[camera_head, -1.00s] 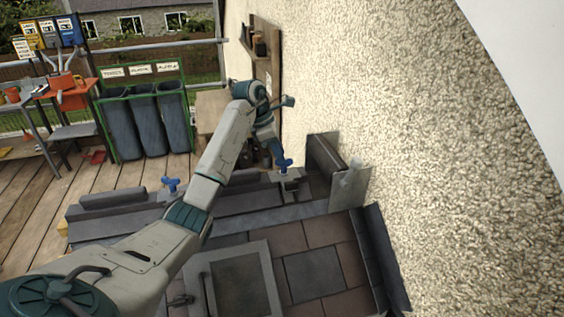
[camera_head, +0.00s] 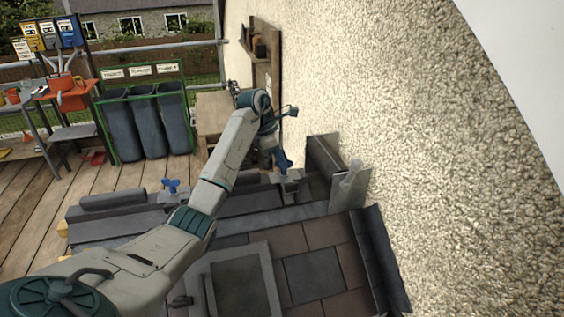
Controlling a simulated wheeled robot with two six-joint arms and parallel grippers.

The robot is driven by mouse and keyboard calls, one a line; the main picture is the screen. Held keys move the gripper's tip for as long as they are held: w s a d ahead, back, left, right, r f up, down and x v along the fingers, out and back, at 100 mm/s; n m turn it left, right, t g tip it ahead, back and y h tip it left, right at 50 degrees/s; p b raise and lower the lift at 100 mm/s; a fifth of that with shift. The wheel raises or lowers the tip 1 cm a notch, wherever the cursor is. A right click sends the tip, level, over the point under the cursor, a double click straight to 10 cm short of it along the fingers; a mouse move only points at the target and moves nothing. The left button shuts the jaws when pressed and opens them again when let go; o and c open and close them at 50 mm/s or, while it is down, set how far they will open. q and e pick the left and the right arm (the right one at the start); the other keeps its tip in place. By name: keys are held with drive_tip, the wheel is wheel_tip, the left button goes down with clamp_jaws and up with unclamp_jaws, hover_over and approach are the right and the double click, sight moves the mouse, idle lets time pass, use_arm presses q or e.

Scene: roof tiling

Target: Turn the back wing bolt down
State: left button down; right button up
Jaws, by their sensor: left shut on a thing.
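A blue wing bolt (camera_head: 284,164) stands on a grey metal clamp (camera_head: 290,183) near the wall. My left gripper (camera_head: 280,151) comes down over this bolt from above and is shut on it, partly hiding its wings. A second blue wing bolt (camera_head: 171,186) stands free on another clamp farther left, with no gripper on it. My right gripper is not in view.
The rough wall (camera_head: 400,130) rises close on the right of the clamped bolt. A grey upright plate (camera_head: 323,160) stands just beside it. Brown and grey tiles (camera_head: 315,275) lie in front. Bins (camera_head: 150,125) and an orange bench stand far off.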

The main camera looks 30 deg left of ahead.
use_arm(q)
drive_tip(key=shift+m+b, duration=0.45)
drive_tip(key=shift+m, duration=0.05)
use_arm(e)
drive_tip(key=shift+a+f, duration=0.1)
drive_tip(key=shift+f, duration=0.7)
use_arm(q)
drive_tip(key=c, duration=1.5)
unclamp_jaws()
drive_tip(key=shift+r, duration=0.1)
drive_tip(key=shift+c, duration=0.2)
drive_tip(key=shift+a+r, duration=0.1)
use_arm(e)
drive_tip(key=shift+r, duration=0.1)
